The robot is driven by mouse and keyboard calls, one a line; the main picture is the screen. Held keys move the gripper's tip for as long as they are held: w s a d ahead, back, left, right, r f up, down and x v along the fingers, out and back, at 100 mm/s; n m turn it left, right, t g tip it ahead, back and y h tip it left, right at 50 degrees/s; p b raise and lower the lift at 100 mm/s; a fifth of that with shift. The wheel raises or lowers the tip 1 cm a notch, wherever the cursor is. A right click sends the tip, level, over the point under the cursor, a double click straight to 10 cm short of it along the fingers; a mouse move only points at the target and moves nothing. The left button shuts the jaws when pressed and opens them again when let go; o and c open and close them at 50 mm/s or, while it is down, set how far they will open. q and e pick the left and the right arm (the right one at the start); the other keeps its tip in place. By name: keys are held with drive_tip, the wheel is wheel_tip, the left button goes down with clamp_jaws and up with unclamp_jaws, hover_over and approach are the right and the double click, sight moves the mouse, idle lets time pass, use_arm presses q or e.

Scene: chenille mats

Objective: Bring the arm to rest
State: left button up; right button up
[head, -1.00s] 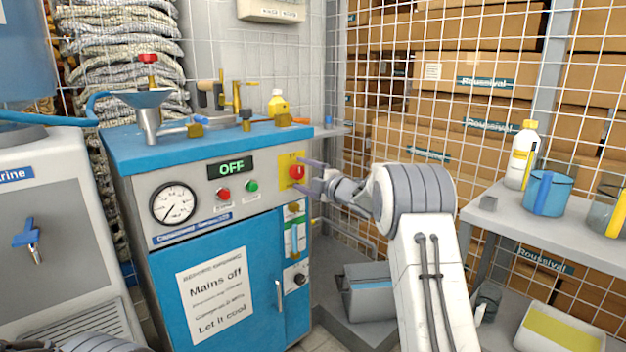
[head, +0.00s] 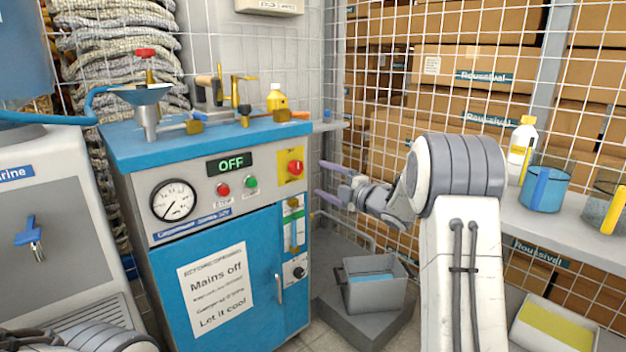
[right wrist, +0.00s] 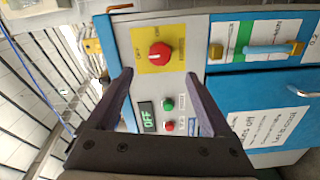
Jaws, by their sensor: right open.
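My right gripper (head: 332,182) is open and empty, to the right of the blue and grey machine (head: 128,150) and apart from it. In the right wrist view its two fingers (right wrist: 158,100) stand wide apart. They face the machine's front panel, with the red rotary switch (right wrist: 159,54) on its yellow plate beyond the fingertips. The switch also shows in the head view (head: 295,167), left of and above the gripper. The display (head: 229,167) reads OFF. Part of my left arm shows at the bottom left, but its gripper is out of view.
A grey bin (head: 375,291) with something blue inside stands on a low grey step below my right arm. A shelf at right holds a white bottle (head: 521,150) and a blue jug (head: 545,188). A wire mesh fence (head: 450,60) stands behind.

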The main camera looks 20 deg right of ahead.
drive_tip(key=a+m+g+h, duration=0.2)
drive_tip(key=a+m, duration=0.2)
drive_tip(key=a, duration=0.5)
drive_tip(key=s+a+f+m+g+h, duration=0.2)
drive_tip(key=s+a+f+m+g, duration=0.3)
drive_tip(key=s+a, duration=0.65)
drive_tip(key=s+a+f+m+g, duration=0.1)
drive_tip(key=s+a+f+g, duration=0.15)
drive_tip(key=s, duration=0.85)
drive_tip(key=s+a+f+m+g+h, duration=0.15)
drive_tip(key=s+f+g, duration=0.25)
drive_tip(key=s, duration=0.7)
drive_tip(key=s+a+f+m+g+y, duration=0.1)
drive_tip(key=s+a+f+g, duration=0.2)
drive_tip(key=s, duration=0.8)
wheel_tip(320, 180, up, 37)
drive_tip(key=s+p, duration=0.1)
drive_tip(key=p, duration=3.6)
drive_tip(key=shift+d+h, duration=0.3)
drive_tip(key=shift+h, duration=0.05)
